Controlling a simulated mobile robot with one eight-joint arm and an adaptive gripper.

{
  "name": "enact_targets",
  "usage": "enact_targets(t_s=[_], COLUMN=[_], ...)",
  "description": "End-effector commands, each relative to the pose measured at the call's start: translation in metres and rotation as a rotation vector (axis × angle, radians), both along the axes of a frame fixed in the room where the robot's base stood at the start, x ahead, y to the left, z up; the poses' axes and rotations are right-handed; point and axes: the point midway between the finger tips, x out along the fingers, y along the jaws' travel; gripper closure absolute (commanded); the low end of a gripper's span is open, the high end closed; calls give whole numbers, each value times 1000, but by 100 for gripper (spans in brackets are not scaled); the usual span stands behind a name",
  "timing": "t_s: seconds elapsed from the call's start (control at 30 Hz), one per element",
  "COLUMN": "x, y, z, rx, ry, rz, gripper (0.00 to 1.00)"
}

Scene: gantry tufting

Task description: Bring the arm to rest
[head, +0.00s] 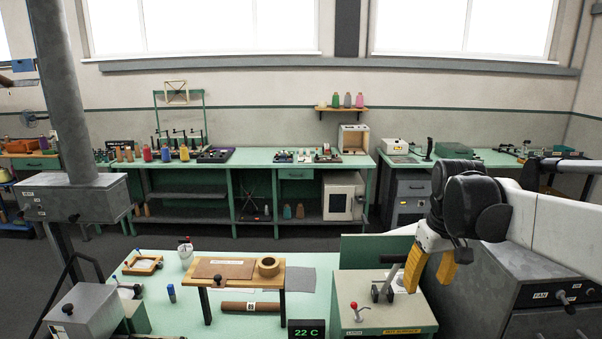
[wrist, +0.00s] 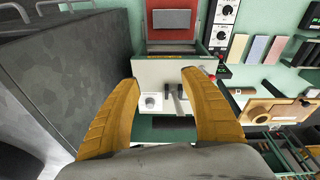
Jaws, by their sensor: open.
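My gripper (head: 431,271) has yellow fingers and hangs at the right of the head view, above the right side of the front bench. Its fingers are apart with nothing between them. In the wrist view my gripper (wrist: 160,82) is also open and empty, with a pale machine box with a knob and levers beyond it. My arm is bent, with its dark joint at the right of the head view. I cannot tell the exact gap between the fingertips and the box.
A green box with a red-knobbed lever (head: 385,318) stands below and left of the gripper. A grey cabinet (head: 520,285) is close on the right. A small wooden stand (head: 235,272) with a tape roll (head: 268,266) is on the front bench (head: 150,312). A green bench (head: 240,158) runs along the wall.

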Motion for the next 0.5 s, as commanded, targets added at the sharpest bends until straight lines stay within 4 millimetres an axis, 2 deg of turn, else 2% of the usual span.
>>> enact_targets(t_s=[0.03,0.17,0.4,0.5], x=[-14,-56,-135,-158], y=[8,29,62,70], z=[-24,-71,-181,-221], rx=[-1,4,41,62], ry=[-25,-119,-313,-376], rz=[-6,-40,-107,-128], gripper=[47,47,47,47])
